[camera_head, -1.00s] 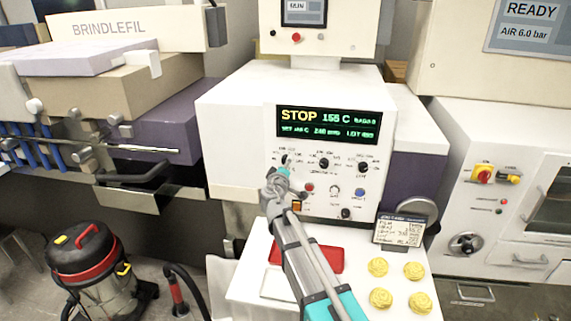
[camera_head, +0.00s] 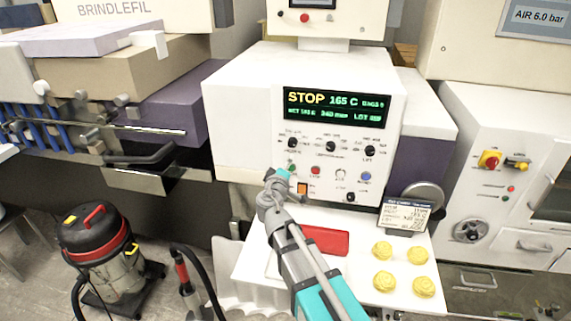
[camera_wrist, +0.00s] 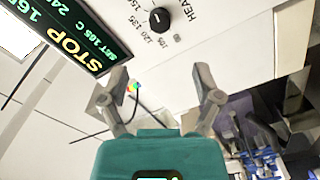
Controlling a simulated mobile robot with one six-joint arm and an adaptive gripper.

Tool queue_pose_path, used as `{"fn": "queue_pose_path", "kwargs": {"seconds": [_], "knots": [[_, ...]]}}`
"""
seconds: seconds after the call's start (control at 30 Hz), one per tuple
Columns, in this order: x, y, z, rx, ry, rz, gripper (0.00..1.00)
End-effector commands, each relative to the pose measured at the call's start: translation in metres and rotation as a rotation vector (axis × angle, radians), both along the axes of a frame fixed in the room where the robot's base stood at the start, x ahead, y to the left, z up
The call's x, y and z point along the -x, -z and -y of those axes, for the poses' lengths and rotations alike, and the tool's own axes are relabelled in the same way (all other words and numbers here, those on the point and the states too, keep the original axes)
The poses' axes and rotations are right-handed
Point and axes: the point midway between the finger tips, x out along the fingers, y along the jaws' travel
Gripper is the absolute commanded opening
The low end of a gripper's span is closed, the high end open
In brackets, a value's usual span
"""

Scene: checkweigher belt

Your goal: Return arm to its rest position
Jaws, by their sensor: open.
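My gripper (camera_wrist: 160,78) is open in the wrist view, its two grey fingers spread with nothing between them. Beyond them is the white front of the machine, with a temperature dial (camera_wrist: 159,20) and a tilted part of the green-lettered display. In the head view my arm reaches up from the bottom toward the control panel (camera_head: 330,181); the fingers are too small there to make out. The display (camera_head: 333,107) reads STOP 165 C. Whether the gripper touches the panel cannot be told, but the wrist view shows a gap.
A white shelf (camera_head: 257,250) below the panel carries a red pad (camera_head: 327,241), several yellow wrapped items and a small label stand (camera_head: 404,215). A vacuum cleaner (camera_head: 99,252) stands on the floor at left. A white cabinet (camera_head: 500,180) is at right.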

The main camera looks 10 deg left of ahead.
Motion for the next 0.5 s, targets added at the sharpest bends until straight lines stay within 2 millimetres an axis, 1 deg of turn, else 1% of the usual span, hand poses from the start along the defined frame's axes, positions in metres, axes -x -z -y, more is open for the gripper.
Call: {"fn": "queue_pose_path", "kwargs": {"seconds": [0.17,0.27,0.37,0.47,0.5], "knots": [[0.000,0.000,0.000,0.000,0.000,0.000,0.82],[-0.001,0.001,0.004,-0.005,0.010,-0.005,0.82],[-0.002,0.006,0.016,-0.021,0.039,-0.022,0.82],[-0.004,0.014,0.040,-0.050,0.095,-0.055,0.82],[-0.004,0.019,0.052,-0.067,0.126,-0.074,0.82]]}}
